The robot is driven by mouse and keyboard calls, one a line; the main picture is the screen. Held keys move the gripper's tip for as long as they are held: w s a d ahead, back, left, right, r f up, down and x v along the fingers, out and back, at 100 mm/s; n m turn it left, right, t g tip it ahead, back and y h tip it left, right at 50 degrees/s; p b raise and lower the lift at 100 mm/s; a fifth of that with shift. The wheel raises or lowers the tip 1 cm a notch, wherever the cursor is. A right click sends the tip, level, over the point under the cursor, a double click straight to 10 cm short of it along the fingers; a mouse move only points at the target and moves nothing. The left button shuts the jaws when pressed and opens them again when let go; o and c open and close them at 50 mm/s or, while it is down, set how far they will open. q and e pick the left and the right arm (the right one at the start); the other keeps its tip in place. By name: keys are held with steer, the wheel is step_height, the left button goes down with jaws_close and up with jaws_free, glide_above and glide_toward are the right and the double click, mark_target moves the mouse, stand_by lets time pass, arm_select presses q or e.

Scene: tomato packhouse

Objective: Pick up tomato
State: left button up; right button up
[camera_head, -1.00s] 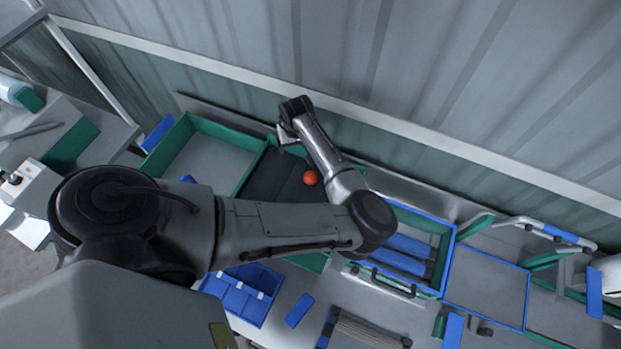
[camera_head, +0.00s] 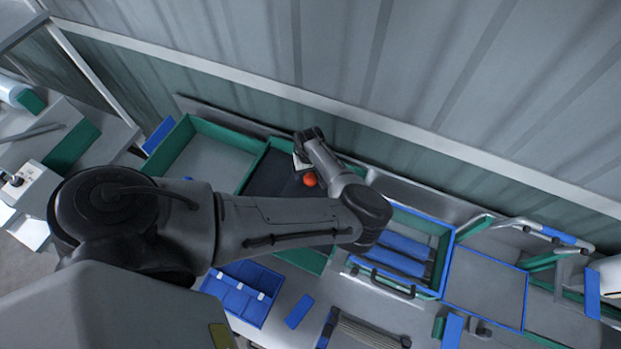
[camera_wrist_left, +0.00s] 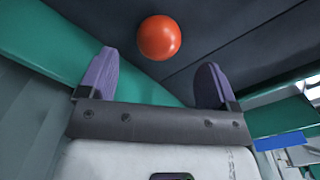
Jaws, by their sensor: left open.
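An orange-red tomato (camera_head: 310,180) lies on the dark floor of a green-walled bin (camera_head: 262,182). My left gripper (camera_head: 299,166) is beside it in the head view, partly hidden by its own wrist. In the left wrist view the tomato (camera_wrist_left: 159,38) sits beyond the fingertips, roughly between their lines and a little left of the middle. The two purple fingers (camera_wrist_left: 158,78) are spread apart and empty. They do not touch the tomato. My right gripper does not show.
The green bin wall (camera_wrist_left: 60,45) runs close by my left finger. A green-edged grey tray (camera_head: 205,160) adjoins on the left. A blue-rimmed crate (camera_head: 447,258) stands to the right. A corrugated wall (camera_head: 450,70) rises behind.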

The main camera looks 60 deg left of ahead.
mark_target(311, 176)
arm_select(q)
steer(key=shift+d+f+p, duration=0.2)
steer(key=shift+f+p, duration=0.35)
steer(key=shift+f, duration=1.95)
steer(key=c, duration=0.8)
steer(key=shift+r, duration=0.1)
